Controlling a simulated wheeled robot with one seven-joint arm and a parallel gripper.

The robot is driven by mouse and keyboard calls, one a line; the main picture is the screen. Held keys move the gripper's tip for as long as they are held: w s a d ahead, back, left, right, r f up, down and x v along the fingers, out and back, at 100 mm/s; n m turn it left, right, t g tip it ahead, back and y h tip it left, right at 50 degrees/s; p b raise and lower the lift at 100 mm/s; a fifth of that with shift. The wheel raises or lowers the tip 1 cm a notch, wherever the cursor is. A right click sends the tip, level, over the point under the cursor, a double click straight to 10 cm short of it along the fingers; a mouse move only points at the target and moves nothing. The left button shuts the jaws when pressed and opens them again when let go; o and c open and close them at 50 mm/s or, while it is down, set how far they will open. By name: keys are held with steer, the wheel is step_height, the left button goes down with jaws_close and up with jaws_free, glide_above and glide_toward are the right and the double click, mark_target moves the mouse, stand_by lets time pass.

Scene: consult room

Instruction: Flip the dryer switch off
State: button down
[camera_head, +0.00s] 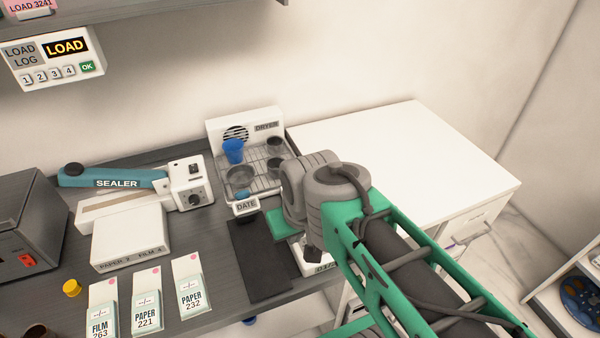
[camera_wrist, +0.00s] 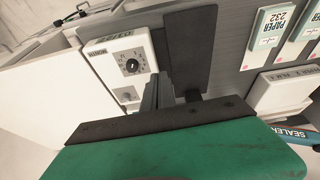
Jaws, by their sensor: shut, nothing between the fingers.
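The drying rack unit labelled DRYER (camera_head: 268,126) stands at the back of the counter, with cups on its rack. A small white control box (camera_head: 308,262) is mostly hidden behind my arm in the head view. In the wrist view, this white box (camera_wrist: 112,57) shows a dark round dial (camera_wrist: 132,65), a dark label and a small control (camera_wrist: 124,95) near its lower edge. I cannot tell the switch's position. My gripper (camera_wrist: 158,78) is shut and empty, its fingers beside the box's right edge in that view. Contact is unclear. My arm hides the fingers in the head view.
A black mat (camera_head: 262,262) lies left of the box. The sealer (camera_head: 120,181), paper and film packs (camera_head: 190,290) and a dark machine (camera_head: 28,228) stand to the left. The white cabinet top (camera_head: 410,150) at right is clear.

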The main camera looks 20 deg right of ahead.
steer(key=w+d+r+n, duration=0.2)
steer(key=w+d+n, duration=0.1)
steer(key=w+n, duration=0.3)
steer(key=w+d+r+n+g, duration=0.1)
steer(key=w+d+r+n, duration=0.2)
steer(key=w, duration=0.4)
steer(key=w+d+r+n+g, duration=0.1)
steer(key=w+d+r+n, duration=0.1)
steer(key=w+d+n, duration=0.3)
steer(key=w+n, duration=0.2)
steer(key=n, duration=0.1)
steer(key=shift+d+r+n, duration=0.15)
steer(key=shift+r+n, duration=0.15)
steer(key=shift+w, duration=0.1)
steer(key=f+p, duration=0.1)
steer(key=f, duration=0.3)
steer(key=w+f, duration=0.1)
steer(key=f, duration=0.4)
steer(key=f+p, duration=0.1)
steer(key=f, duration=0.3)
steer(key=shift+w+f+p, duration=0.3)
steer(key=shift+w+f, duration=0.05)
steer(key=shift+f, duration=0.05)
